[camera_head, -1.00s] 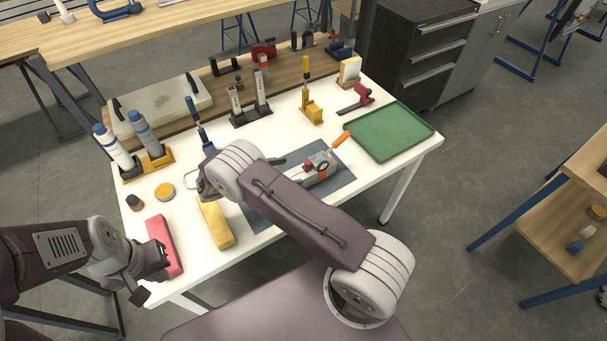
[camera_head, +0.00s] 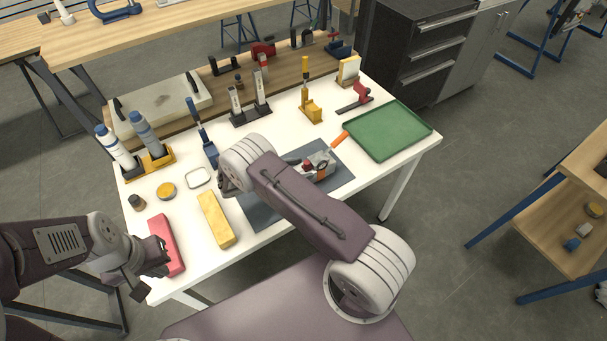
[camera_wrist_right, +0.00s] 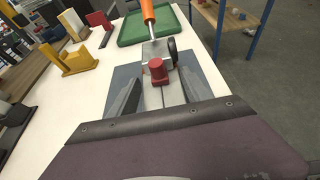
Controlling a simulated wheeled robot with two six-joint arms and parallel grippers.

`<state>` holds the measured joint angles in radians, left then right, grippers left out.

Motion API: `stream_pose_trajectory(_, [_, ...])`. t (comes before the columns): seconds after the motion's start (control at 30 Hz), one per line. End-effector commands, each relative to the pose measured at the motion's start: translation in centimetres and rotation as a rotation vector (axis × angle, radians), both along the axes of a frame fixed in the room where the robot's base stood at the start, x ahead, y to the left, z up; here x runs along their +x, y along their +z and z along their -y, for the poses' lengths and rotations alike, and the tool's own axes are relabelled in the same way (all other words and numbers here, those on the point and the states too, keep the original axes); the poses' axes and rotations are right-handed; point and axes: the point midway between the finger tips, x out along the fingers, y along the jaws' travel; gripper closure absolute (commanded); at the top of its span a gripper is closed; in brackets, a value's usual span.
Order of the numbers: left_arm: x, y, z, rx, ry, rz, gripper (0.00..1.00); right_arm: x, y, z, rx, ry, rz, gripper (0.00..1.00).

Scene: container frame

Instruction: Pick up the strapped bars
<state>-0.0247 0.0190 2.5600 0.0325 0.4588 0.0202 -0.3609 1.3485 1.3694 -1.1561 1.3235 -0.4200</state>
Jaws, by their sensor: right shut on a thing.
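The strapped bars (camera_head: 321,164) are a grey bundle with a red block on top and a dark ring beside it. They are over the dark grey mat (camera_head: 262,213). In the right wrist view the bars (camera_wrist_right: 152,97) lie between the two fingers of my right gripper (camera_wrist_right: 160,92), which is shut on them. I cannot tell whether they touch the mat. In the head view my right forearm covers most of that gripper. My left gripper (camera_head: 150,277) is open and empty beside the red block (camera_head: 166,246) at the table's near left.
A yellow block (camera_head: 215,219) is left of the mat. Upright tools and a bottle holder (camera_head: 150,165) stand towards the back and left.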

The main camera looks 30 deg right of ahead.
Motion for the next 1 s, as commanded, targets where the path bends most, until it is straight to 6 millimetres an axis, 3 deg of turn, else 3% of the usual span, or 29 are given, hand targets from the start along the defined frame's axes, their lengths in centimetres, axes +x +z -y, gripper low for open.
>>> stream_pose_trajectory(0.27, [0.0, 0.0, 0.0, 0.000, 0.000, 0.000, 1.00, 0.1, 0.6, 0.0, -0.002, 0.000, 0.003, 1.00])
stream_pose_trajectory(0.53, [0.0, -0.6, 0.0, 0.000, 0.000, 0.000, 1.00, 0.1, 4.4, 0.0, -0.002, 0.000, 0.005, 1.00])
stream_pose_trajectory(1.0, [0.0, -1.2, 0.0, 0.000, 0.000, 0.000, 1.00, -4.5, 9.7, 8.4, -0.004, -0.004, 0.002, 1.00])
